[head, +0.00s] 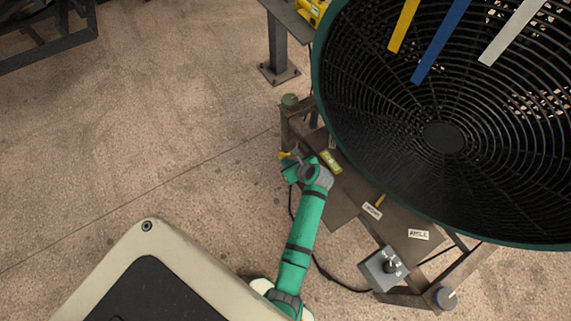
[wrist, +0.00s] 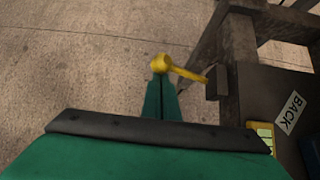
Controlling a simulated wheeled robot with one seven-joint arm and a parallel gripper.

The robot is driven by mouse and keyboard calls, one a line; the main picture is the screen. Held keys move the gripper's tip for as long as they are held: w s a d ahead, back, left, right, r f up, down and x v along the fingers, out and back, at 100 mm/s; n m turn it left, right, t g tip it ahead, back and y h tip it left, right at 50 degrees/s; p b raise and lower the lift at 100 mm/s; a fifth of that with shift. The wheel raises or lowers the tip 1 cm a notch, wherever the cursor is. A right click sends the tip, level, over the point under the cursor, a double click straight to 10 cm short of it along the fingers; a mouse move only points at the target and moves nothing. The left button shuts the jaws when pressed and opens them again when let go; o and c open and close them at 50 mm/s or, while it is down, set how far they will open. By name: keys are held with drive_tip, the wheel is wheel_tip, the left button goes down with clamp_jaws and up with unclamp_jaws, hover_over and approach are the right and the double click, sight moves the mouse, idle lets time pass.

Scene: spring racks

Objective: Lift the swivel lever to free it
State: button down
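The swivel lever (wrist: 186,72) is a yellow arm with a round knob at its left end. Its right end meets a dark bracket on the frame post in the wrist view. In the head view the lever (head: 284,155) is a small yellow patch beside the post. My gripper (wrist: 161,82) has green fingers close together, with only a thin dark seam between them. The knob sits at the fingertips, and the fingers look shut on it. Their exact contact is small and partly hidden. In the head view my gripper (head: 290,166) is beside the frame's left corner.
A large round black fan guard (head: 443,137) with coloured strips covers the right of the head view. A plate with a BACK label (wrist: 290,115) is right of my gripper. A grey switch box (head: 383,268) stands at the frame's front.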

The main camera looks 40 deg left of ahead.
drive_tip(key=shift+r, duration=0.15)
drive_tip(key=v, duration=1)
drive_tip(key=shift+w+d, duration=0.15)
drive_tip(key=shift+w, duration=0.25)
